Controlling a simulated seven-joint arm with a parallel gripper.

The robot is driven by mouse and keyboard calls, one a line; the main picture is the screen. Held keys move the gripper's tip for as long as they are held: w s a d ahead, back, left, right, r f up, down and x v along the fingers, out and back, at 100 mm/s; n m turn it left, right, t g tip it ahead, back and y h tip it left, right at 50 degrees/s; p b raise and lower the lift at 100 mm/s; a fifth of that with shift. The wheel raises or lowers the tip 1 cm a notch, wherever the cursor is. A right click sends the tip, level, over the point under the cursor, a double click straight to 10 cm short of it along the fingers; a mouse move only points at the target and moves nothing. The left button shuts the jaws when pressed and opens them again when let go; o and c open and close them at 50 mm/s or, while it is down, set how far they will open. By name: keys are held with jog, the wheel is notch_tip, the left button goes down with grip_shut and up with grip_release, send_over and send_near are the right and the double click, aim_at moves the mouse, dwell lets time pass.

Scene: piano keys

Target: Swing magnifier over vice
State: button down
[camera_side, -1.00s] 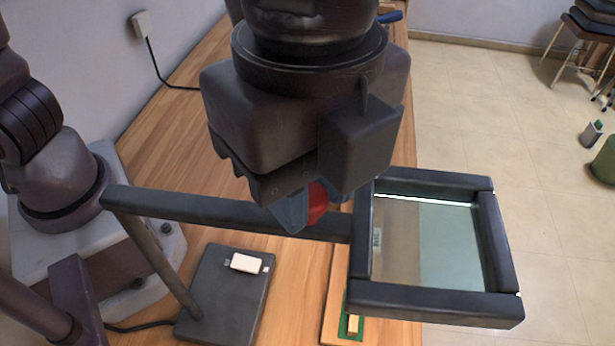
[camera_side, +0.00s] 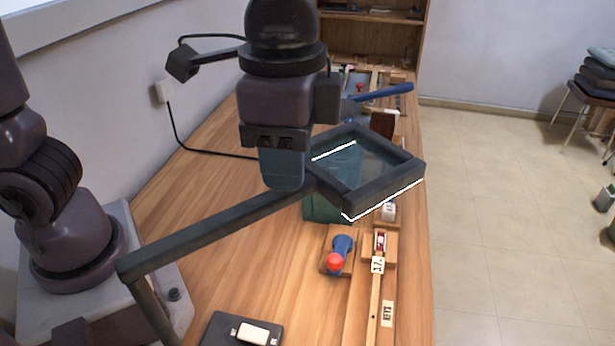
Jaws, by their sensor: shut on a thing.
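The magnifier is a square dark frame (camera_side: 385,194) with a clear pane, on a long dark arm (camera_side: 205,235) that rises from a post at the lower left. My gripper (camera_side: 283,178) is shut on the magnifier's arm, close to the frame. The frame hangs tilted above the bench. A teal-green block (camera_side: 322,210), which may be the vice, stands beneath and behind it. The block shows partly below the frame and through the pane; the rest is hidden, so I cannot tell exactly how they line up.
A blue lever with a red ball (camera_side: 336,262) sits on a wooden block in front. A long wooden key (camera_side: 374,310) lies beside it. A blue handle (camera_side: 385,92) projects behind. The bench's left middle is clear.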

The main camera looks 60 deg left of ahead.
jog(key=shift+s+a+r+n, duration=0.1)
jog(key=shift+s+a+n, duration=0.15)
jog(key=shift+a+n, duration=0.8)
jog(key=shift+s+a+n, duration=0.2)
jog(key=shift+a+n, duration=0.45)
jog(key=shift+a, duration=0.75)
jog(key=c, duration=0.8)
grip_release()
jog(key=shift+c, duration=0.2)
notch_tip(320, 180, up, 13)
